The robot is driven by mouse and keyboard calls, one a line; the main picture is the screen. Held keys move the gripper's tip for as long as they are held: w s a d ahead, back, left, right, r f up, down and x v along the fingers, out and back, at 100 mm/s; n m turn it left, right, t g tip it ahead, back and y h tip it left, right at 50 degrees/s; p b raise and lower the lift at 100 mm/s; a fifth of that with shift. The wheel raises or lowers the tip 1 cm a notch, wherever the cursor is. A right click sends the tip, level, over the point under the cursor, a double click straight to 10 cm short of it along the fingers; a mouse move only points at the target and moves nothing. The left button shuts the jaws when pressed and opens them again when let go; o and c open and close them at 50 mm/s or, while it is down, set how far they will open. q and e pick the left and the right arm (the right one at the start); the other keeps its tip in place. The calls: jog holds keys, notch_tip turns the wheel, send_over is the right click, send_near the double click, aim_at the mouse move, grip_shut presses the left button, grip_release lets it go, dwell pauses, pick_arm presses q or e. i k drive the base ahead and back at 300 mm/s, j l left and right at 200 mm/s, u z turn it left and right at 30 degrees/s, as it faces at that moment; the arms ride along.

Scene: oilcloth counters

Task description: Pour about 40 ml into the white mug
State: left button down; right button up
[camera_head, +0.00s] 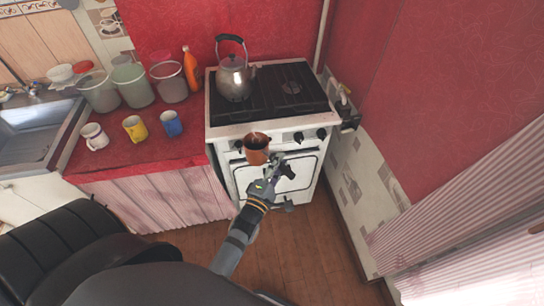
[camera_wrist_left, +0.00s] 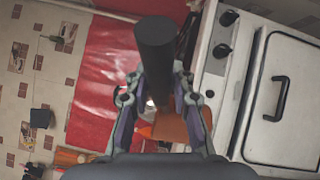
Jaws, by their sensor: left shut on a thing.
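The white mug (camera_head: 95,137) stands on the red counter at the left, the leftmost of three mugs in a row. My left gripper (camera_head: 280,172) is shut on the dark handle (camera_wrist_left: 155,60) of a brown pot (camera_head: 256,151). It holds the pot in the air in front of the stove, well to the right of the white mug. The pot looks roughly upright, and its contents are not clear. In the left wrist view the brown pot (camera_wrist_left: 182,127) shows partly behind the fingers. My right gripper is not in view.
A yellow mug (camera_head: 136,129) and a blue mug (camera_head: 171,124) stand right of the white mug. Several bins, including one (camera_head: 99,92), and an orange bottle (camera_head: 191,70) stand behind. A kettle (camera_head: 235,82) sits on the stove (camera_head: 262,119). A sink (camera_head: 33,130) is far left.

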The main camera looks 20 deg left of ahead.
aim_at(94, 135)
jog(key=l+u, duration=0.1)
jog(key=u, duration=0.35)
jog(key=l+u, duration=0.1)
jog(key=u, duration=0.3)
jog(key=i+l+u, duration=0.1)
jog(key=u, duration=0.35)
jog(key=l+u, duration=0.1)
jog(key=u, duration=0.75)
jog(key=k+l+u, duration=0.1)
jog(key=u, duration=0.35)
